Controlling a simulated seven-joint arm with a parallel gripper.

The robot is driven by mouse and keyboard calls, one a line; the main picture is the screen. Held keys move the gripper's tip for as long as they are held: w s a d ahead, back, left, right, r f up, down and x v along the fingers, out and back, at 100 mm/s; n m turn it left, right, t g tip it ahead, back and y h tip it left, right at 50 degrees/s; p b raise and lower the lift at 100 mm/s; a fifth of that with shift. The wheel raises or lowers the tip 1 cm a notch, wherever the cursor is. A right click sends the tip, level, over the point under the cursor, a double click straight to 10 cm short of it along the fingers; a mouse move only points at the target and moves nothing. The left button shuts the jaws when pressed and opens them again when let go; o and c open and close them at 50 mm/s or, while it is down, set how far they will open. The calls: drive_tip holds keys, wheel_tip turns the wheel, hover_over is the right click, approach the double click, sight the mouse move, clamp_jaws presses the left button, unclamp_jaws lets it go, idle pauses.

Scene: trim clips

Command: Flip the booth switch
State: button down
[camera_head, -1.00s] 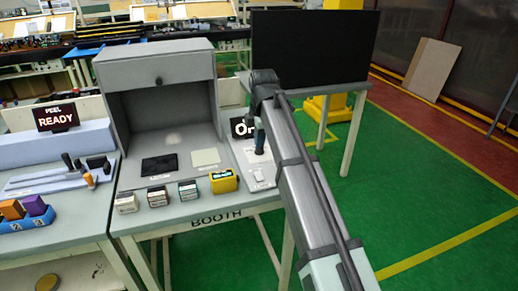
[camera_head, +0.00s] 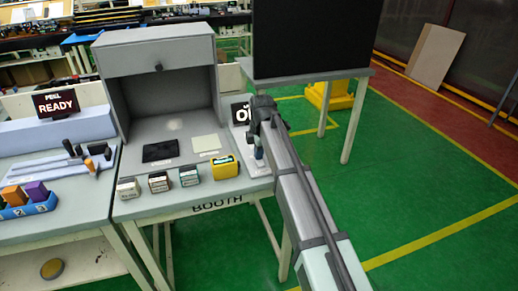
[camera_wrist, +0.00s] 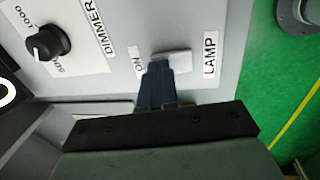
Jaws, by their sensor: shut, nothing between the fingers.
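In the head view my gripper (camera_head: 258,155) points down over the panel at the booth's right side and mostly hides the switch. The grey booth (camera_head: 155,50) is an open-fronted hood on a table marked BOOTH.
A black dimmer knob (camera_wrist: 47,42) sits left of the switch. A small black display (camera_head: 240,112) stands behind my gripper, its text partly covered. A yellow box (camera_head: 224,167) and several small boxes line the booth's front edge. A large black screen (camera_head: 315,38) stands behind.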

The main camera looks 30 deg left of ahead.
sight(262, 166)
idle(0.3)
drive_tip(key=shift+w+a+f, duration=0.1)
drive_tip(key=shift+f, duration=0.15)
drive_tip(key=shift+s+d+r, duration=0.15)
drive_tip(key=shift+s+d, duration=0.45)
drive_tip(key=shift+r, duration=0.15)
wheel_tip(262, 166, up, 14)
drive_tip(key=s+d, duration=0.1)
drive_tip(key=shift+s+d+f, duration=0.15)
drive_tip(key=shift+f, duration=0.05)
idle(0.5)
idle(0.5)
